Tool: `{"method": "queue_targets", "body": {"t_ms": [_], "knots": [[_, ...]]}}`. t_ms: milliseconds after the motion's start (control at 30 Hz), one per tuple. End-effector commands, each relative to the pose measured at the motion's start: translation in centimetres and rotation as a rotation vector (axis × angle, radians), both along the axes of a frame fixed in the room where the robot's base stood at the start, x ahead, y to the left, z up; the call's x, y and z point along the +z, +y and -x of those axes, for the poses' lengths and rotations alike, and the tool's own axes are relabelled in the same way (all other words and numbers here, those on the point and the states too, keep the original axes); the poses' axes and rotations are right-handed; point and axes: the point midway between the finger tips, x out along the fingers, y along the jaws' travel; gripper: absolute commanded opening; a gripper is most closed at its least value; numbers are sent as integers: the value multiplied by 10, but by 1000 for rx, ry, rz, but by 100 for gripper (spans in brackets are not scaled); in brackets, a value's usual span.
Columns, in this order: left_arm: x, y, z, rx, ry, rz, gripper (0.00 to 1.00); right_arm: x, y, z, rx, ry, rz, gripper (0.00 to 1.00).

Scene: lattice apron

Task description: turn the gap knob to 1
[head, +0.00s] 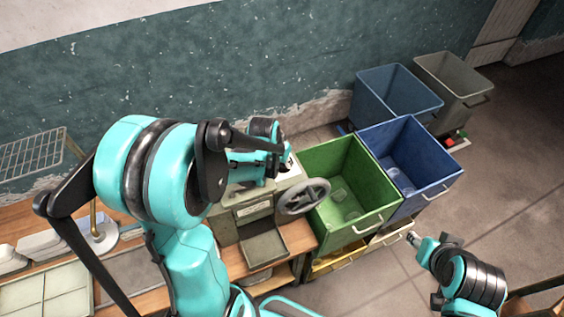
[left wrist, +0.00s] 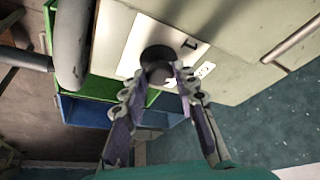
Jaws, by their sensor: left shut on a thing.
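The gap knob (left wrist: 157,60) is a dark round knob on a white plate (left wrist: 133,45) on the machine's pale face in the left wrist view. A dark mark like an I or 1 stands on the plate right of the knob. My left gripper (left wrist: 161,75) is shut on the knob, with one fingertip at each side. The knob's pointer cannot be made out. In the head view my left gripper (head: 284,152) is over the top of the machine (head: 226,232) and hides the knob. My right gripper (head: 414,239) is away at the lower right, above the floor.
A grey handwheel (head: 303,197) sticks out from the machine's right side. A green bin (head: 352,226) and a blue bin (head: 408,200) stand right of it. A wire rack (head: 30,153) and trays are at the left. The floor at the right is mostly clear.

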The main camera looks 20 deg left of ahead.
Motion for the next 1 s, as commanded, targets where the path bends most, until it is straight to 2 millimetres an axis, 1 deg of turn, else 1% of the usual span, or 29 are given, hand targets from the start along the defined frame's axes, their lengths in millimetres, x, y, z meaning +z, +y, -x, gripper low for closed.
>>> {"method": "queue_targets", "body": {"t_ms": [33,100,500,700,1000], "knots": [[-2,-1,-1,36,-2,-1,0,-5,0,0,0,0,0,40],[-2,-2,-1,96,-2,-1,0,-8,0,0,0,0,0,40],[-1,-4,-1,391,-2,-1,0,-22,0,0,0,0,0,40],[0,-4,-2,476,-2,0,0,-25,0,0,0,0,0,40],[0,-4,-2,521,-1,1,0,-26,0,0,0,0,0,40]]}}
